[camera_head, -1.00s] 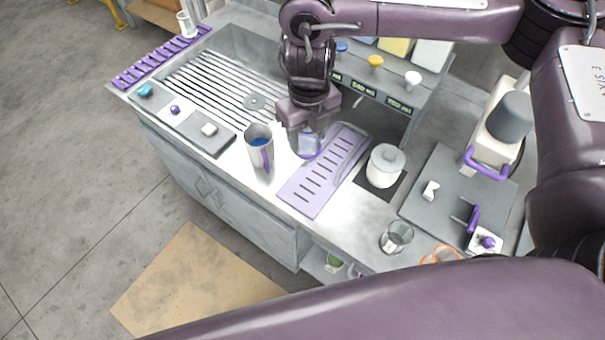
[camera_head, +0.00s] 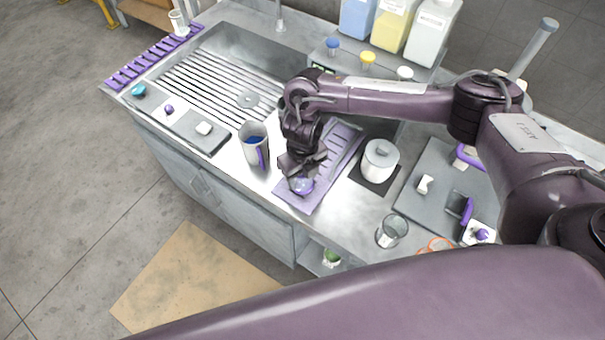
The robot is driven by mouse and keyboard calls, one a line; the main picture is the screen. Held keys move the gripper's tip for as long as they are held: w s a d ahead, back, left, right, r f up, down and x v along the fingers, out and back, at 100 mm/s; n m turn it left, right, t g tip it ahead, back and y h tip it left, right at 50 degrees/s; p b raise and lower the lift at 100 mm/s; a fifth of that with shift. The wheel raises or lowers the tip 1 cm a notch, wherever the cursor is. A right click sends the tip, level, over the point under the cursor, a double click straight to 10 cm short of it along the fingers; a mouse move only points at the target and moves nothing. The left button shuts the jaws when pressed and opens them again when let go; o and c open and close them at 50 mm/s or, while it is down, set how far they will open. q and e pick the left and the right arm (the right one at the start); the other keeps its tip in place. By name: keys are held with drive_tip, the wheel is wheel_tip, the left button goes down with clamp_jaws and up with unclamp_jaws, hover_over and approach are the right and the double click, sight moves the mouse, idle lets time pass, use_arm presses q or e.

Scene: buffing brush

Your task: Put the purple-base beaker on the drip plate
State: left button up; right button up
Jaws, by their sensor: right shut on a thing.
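My right gripper (camera_head: 302,170) reaches down over the purple slotted drip plate (camera_head: 337,152) on the counter. It is shut on the purple-base beaker (camera_head: 301,185), a small clear vessel mostly hidden by the fingers. The beaker is over the front half of the plate. From this angle I cannot tell whether its base touches the plate. My left gripper is not in view.
The slotted sink drainer (camera_head: 215,95) lies at the left.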

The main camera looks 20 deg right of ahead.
drive_tip(key=shift+w+f, duration=0.1)
drive_tip(key=shift+f, duration=0.35)
drive_tip(key=shift+f, duration=0.1)
drive_tip(key=o, duration=1)
